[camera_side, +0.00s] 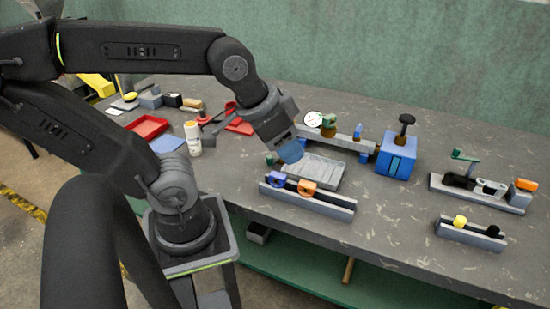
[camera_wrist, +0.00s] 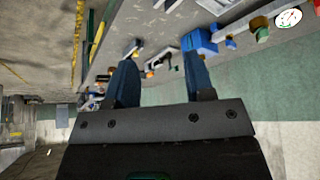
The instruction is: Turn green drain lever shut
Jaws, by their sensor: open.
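A green lever (camera_side: 464,155) stands on a post at the left part of a grey fixture (camera_side: 480,194) at the right of the bench in the side view. Its handle looks roughly level. My gripper (camera_side: 291,152) is far to its left, with blue fingers above the grey tray. In the wrist view my gripper (camera_wrist: 160,78) is open with nothing between its fingers. A green knob (camera_side: 328,120) also sits on the rear fixture beside the white gauge (camera_side: 313,119), and the gauge shows in the wrist view (camera_wrist: 289,18). I cannot tell the green lever apart in the wrist view.
A blue box (camera_side: 396,156) with a black knob stands between my gripper and the green lever. A front rail (camera_side: 330,203) carries blue and orange pieces. A small rail (camera_side: 470,233) holds yellow and black knobs. Red trays (camera_side: 146,127) lie at left. Bare bench lies before the blue box.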

